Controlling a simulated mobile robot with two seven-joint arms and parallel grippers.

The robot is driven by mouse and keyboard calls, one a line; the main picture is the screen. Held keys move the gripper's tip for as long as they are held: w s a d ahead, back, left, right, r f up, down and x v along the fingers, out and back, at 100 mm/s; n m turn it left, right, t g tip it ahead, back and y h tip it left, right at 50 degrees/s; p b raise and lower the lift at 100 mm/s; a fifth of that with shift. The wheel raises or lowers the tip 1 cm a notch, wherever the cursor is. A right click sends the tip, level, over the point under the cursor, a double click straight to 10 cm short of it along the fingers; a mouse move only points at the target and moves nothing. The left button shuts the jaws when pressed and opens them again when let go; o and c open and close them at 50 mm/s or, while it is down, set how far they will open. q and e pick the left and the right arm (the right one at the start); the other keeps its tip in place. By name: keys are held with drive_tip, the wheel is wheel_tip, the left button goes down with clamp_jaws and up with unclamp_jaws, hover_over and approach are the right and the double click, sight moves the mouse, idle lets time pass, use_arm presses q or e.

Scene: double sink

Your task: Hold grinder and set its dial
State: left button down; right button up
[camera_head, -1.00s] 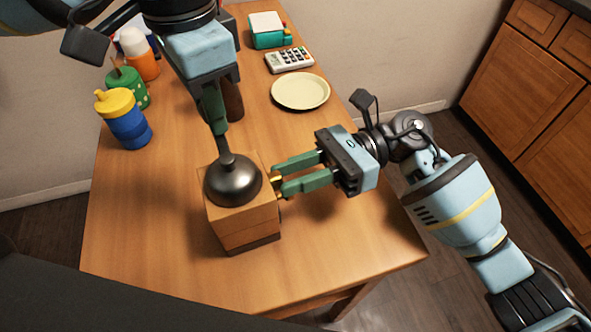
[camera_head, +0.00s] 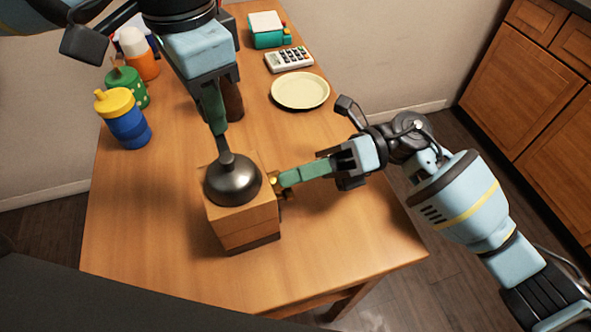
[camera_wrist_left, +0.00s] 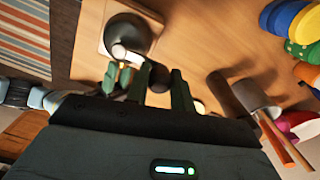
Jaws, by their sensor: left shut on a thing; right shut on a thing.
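The grinder is a wooden box (camera_head: 243,222) with a dark metal dome (camera_head: 233,180) and a crank arm on top, standing upright near the table's front. My left gripper (camera_head: 218,130) is shut on the crank's end above and behind the dome; the dark knob shows at its fingers in the left wrist view (camera_wrist_left: 158,76). A small brass dial (camera_head: 274,182) sits on the box's right side. My right gripper (camera_head: 286,180) is shut on it from the right, fingers now one above the other. The fingertips hide part of the dial.
Blue-yellow (camera_head: 127,118) and green (camera_head: 127,87) containers stand at the table's left edge. A cream plate (camera_head: 300,90), a calculator (camera_head: 289,59) and a teal box (camera_head: 267,30) are at the back. A brown cup (camera_head: 233,102) stands behind my left gripper. The front right tabletop is clear.

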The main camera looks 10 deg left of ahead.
drive_tip(key=shift+m, duration=0.5)
drive_tip(key=o, duration=1)
drive_tip(key=v, duration=1.2)
drive_tip(key=shift+d, duration=0.1)
